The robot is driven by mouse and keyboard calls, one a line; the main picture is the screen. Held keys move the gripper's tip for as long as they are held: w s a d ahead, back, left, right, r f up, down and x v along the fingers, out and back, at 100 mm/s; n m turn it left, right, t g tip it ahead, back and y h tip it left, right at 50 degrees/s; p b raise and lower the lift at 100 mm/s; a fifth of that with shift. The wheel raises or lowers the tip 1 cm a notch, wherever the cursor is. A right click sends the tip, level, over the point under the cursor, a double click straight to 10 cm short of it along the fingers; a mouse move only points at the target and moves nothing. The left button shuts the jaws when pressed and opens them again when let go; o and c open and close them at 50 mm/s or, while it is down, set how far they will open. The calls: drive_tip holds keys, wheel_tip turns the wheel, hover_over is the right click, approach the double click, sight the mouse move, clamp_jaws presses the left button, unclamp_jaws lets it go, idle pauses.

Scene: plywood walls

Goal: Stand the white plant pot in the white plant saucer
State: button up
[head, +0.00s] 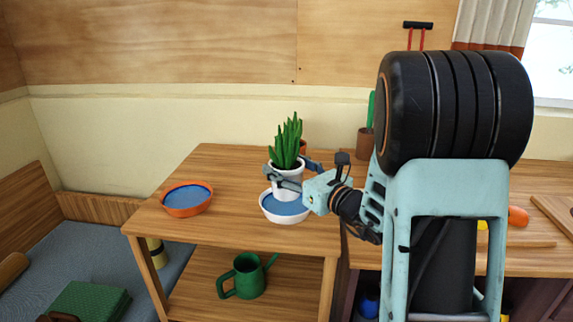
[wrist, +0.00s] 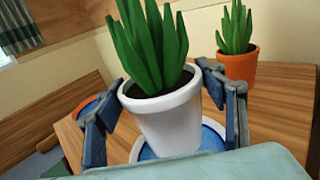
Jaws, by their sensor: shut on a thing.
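The white plant pot (head: 287,184) holds a green spiky plant and is upright. My gripper (head: 290,180) is shut on it, with a finger on each side of the pot; the wrist view also shows the pot (wrist: 162,118) between the fingers (wrist: 165,115). The white plant saucer (head: 284,214), with a blue inside, lies on the wooden table below the pot. It also shows in the wrist view (wrist: 214,130), under and behind the pot. I cannot tell whether the pot's base touches the saucer.
An orange saucer (head: 187,199) with a blue inside lies to the left on the same table. An orange pot (wrist: 240,65) with a plant stands behind the white pot. A green watering can (head: 247,276) is on the lower shelf. The table between the saucers is clear.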

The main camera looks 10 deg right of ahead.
drive_tip(key=shift+f+b, duration=1.85)
drive_tip(key=o, duration=1.5)
drive_tip(key=shift+o, duration=1.3)
drive_tip(key=shift+f, duration=0.15)
drive_tip(key=v, duration=1.2)
drive_tip(key=shift+a, duration=0.1)
